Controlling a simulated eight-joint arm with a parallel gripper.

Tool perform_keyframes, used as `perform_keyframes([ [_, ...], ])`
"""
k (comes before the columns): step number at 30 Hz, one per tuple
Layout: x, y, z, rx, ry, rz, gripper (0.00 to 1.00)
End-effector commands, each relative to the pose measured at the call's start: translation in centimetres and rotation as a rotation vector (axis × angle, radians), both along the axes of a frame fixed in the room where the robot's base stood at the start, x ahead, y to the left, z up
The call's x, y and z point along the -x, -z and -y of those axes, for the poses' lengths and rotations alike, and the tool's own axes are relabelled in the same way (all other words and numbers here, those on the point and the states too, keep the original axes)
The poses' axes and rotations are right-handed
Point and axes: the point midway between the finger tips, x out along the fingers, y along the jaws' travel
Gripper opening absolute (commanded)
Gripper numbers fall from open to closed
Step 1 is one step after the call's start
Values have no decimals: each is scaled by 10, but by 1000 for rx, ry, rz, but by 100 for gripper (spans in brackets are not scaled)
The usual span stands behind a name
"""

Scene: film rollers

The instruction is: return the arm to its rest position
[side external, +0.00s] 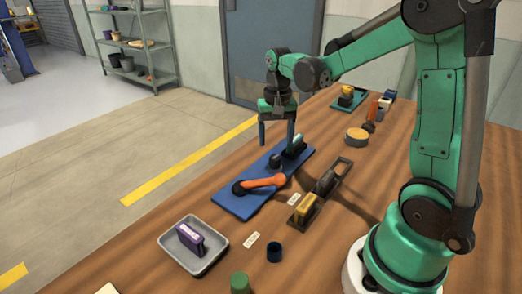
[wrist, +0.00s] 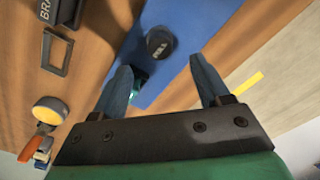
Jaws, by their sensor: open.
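My gripper (side external: 277,138) is open and empty, with its fingers pointing down above the far part of a blue mat (side external: 239,204). In the wrist view my gripper (wrist: 162,80) shows its two fingers spread apart, with the blue mat (wrist: 190,25) beyond them. My green arm reaches out over the table from its base at the right. A dark round knob with lettering (wrist: 160,42) stands on the mat between the fingers. A teal-green piece (side external: 296,145) sits at the mat's far end, and it shows partly behind a finger in the wrist view.
An orange-handled tool (side external: 263,184) lies on the mat. A dark holder (side external: 318,196) with a yellow block (side external: 305,208) stands to its right. A grey tray (side external: 215,256) holds a purple block (side external: 190,237). A dark cup (side external: 274,252), green cylinder (side external: 240,283) and yellow-topped disc (side external: 357,136) stand nearby.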

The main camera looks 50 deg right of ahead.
Motion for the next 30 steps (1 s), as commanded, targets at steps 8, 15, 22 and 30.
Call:
perform_keyframes([
  [8,3,-15,-19,29,-100,71,69],
  [15,22,-45,-75,125,-420,308,69],
  [22,42,-52,-113,210,-671,509,69],
  [30,48,-51,-125,243,-759,586,69],
])
